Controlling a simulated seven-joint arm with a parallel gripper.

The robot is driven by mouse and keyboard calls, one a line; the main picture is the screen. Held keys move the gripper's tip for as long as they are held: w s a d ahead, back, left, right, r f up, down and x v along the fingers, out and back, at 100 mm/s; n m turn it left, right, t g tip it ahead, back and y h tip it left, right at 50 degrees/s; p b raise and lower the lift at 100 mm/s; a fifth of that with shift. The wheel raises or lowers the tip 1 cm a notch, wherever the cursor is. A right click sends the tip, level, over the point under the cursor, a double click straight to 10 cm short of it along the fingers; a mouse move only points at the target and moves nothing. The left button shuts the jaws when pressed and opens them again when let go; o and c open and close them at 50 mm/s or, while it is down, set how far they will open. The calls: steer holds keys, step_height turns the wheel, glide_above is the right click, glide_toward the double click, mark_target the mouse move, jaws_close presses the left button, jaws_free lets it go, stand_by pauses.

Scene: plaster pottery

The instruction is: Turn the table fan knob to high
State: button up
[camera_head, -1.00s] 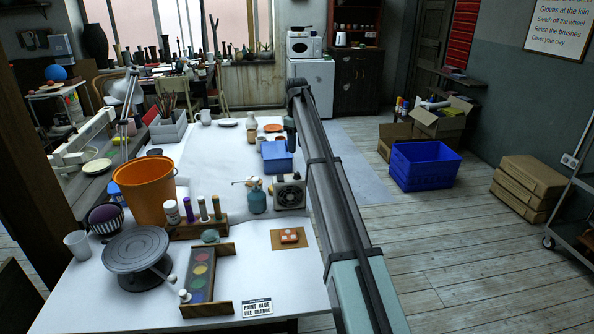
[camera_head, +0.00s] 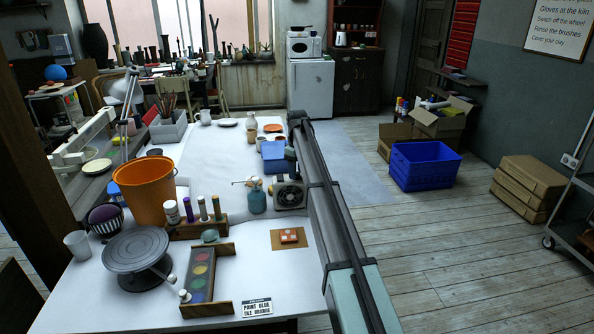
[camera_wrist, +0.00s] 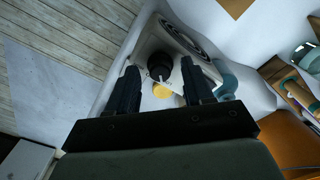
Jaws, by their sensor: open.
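The table fan (camera_head: 289,193) is a small boxy unit with a dark round grille, on the white table. It also shows in the wrist view (camera_wrist: 192,42), grille uppermost. A black round knob (camera_wrist: 160,66) stands on the fan's near side in that view. A round yellow part (camera_wrist: 162,91) is just below it. My gripper (camera_wrist: 159,70) is open, with one dark finger on each side of the knob. I cannot tell whether a finger touches it. In the head view my arm's end is just behind the fan, and the fingers are not clear.
An orange tile piece (camera_head: 289,236) lies on a brown board in front. An orange bucket (camera_head: 146,189) stands further left. The table's right edge is close by.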

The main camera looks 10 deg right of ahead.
steer(key=shift+c, duration=0.3)
jaws_close()
steer(key=shift+m, duration=0.4)
steer(key=m, duration=0.3)
steer(key=shift+m, duration=0.4)
steer(key=m, duration=1.3)
steer(key=shift+m, duration=0.3)
